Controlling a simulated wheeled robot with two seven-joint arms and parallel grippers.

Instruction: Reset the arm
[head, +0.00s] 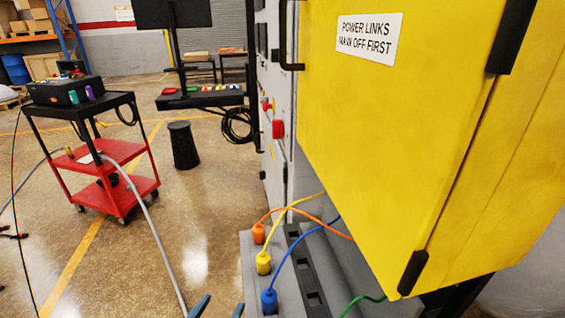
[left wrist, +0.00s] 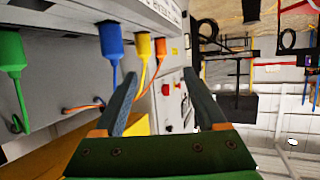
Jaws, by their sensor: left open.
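My left gripper (head: 219,308) shows only by its two fingertips at the bottom edge of the head view. In the left wrist view its fingers (left wrist: 165,100) stand wide apart with nothing between them held. In the head view, an orange plug (head: 259,233), a yellow plug (head: 263,262) and a blue plug (head: 269,300) with matching cables sit on the grey ledge just right of the gripper. A green plug (left wrist: 11,50) also shows in the left wrist view. My right gripper is not in view.
A large yellow panel (head: 390,130) with a "power links" sign overhangs the plugs at right. The grey cabinet (head: 275,75) has red controls. A red and black cart (head: 115,165) stands at left, with a grey cable (head: 150,225) trailing from it. The floor beyond is mostly open.

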